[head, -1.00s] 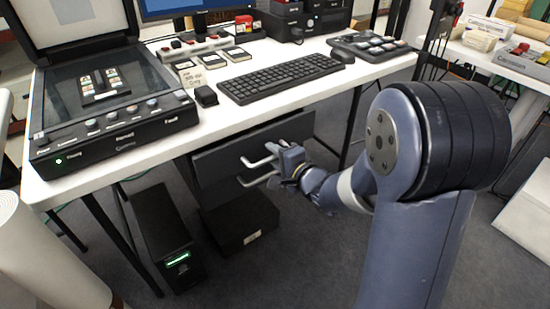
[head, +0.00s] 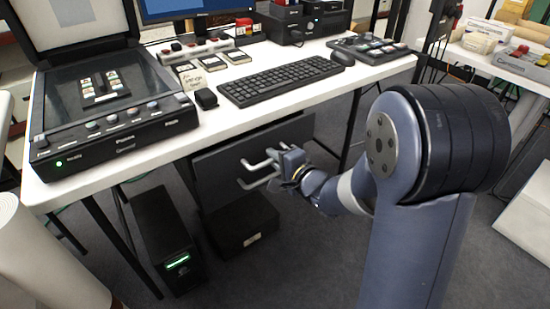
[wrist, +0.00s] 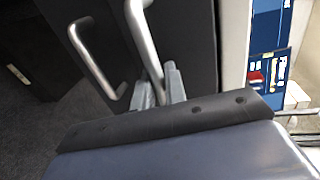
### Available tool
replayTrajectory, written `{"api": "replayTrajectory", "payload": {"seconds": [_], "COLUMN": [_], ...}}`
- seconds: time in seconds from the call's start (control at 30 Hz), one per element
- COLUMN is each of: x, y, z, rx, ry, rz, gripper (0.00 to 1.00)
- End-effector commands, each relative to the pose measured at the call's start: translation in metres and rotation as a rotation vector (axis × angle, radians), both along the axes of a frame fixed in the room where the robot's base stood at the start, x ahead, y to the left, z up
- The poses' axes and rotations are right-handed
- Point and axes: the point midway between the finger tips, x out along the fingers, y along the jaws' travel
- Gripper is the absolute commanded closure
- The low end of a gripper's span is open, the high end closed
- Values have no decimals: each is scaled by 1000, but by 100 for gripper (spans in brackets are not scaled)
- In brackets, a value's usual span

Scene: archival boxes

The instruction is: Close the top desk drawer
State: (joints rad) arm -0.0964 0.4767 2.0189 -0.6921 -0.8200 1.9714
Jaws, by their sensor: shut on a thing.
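The dark grey desk drawers (head: 222,170) hang under the white desk, with two pale bar handles on their fronts. My gripper (head: 279,160) is at the upper handle (head: 259,164), its fingers closed on the bar. The lower handle (head: 256,183) is just below and free. In the wrist view my gripper's fingers (wrist: 160,88) hold the upper handle (wrist: 143,40), and the lower handle (wrist: 92,62) is to the left, apart from them. The two fronts look nearly level; any small gap at the top drawer is hidden by the desk edge.
A black computer tower (head: 167,240) and a dark box (head: 240,225) stand on the floor below the drawers. The white desk (head: 290,112) carries a scanner (head: 112,108) and a keyboard (head: 280,82). Thin black desk legs flank the drawers. Grey carpet is clear in front.

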Motion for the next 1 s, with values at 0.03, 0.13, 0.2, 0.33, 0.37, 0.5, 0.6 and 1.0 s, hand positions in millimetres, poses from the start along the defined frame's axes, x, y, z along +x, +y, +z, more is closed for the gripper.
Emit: {"api": "replayTrajectory", "payload": {"seconds": [0.03, 0.13, 0.2, 0.33, 0.37, 0.5, 0.6, 1.0], "x": [2, 11, 20, 32, 34, 37, 37, 37], "y": [1, 7, 13, 22, 23, 25, 25, 25], "z": [1, 2, 2, 2, 1, 1, 1, 1], "rx": [0, 0, 0, 1, 1, 1, 2, 2], "ry": [0, 1, 2, 1, 1, -2, -2, -2], "rz": [0, 1, 2, 1, 1, 0, 0, 1], "gripper": [100, 100, 100, 100, 100, 100, 100, 68]}}
